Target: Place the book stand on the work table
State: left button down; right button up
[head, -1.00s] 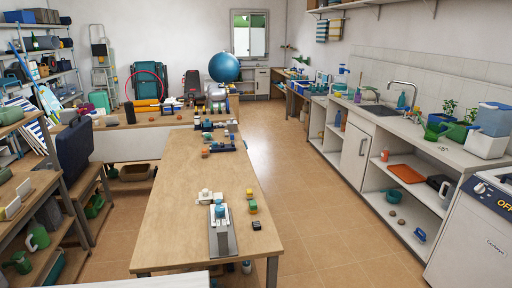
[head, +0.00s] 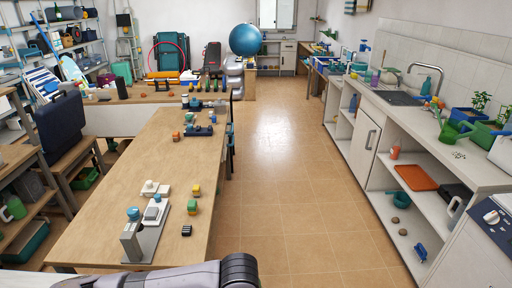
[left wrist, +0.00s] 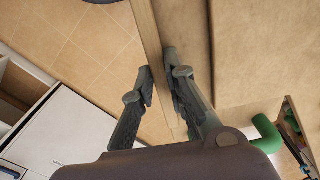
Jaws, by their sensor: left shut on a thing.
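The work table (head: 120,207) is a long light-wood table in the left half of the head view, with small things on it. In the left wrist view my left gripper (left wrist: 157,66) is shut on the thin edge of a brown wooden piece, apparently the book stand (left wrist: 158,50). The book stand is seen only in part and very close; its full shape is hidden. In the head view neither the left gripper nor the book stand shows; only part of my arm crosses the bottom edge. My right gripper is out of view.
Bare wood lies left of the device. Open tiled floor (head: 275,190) runs between the table and the white counter (head: 415,115).

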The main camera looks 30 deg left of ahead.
aim_at(187, 161)
jog(key=i+l+u, duration=0.1)
jog(key=i, duration=0.35)
jog(key=i+l+u, duration=0.1)
jog(key=i, duration=0.4)
jog(key=i+l+u, duration=0.15)
jog(key=i, duration=0.3)
jog(key=i+l+u, duration=0.1)
jog(key=i, duration=0.35)
jog(key=i+j+u, duration=0.15)
jog(key=i+u, duration=1.05)
jog(key=i+l+u, duration=0.15)
jog(key=u, duration=0.3)
jog(key=i+u, duration=0.15)
jog(key=i, duration=0.3)
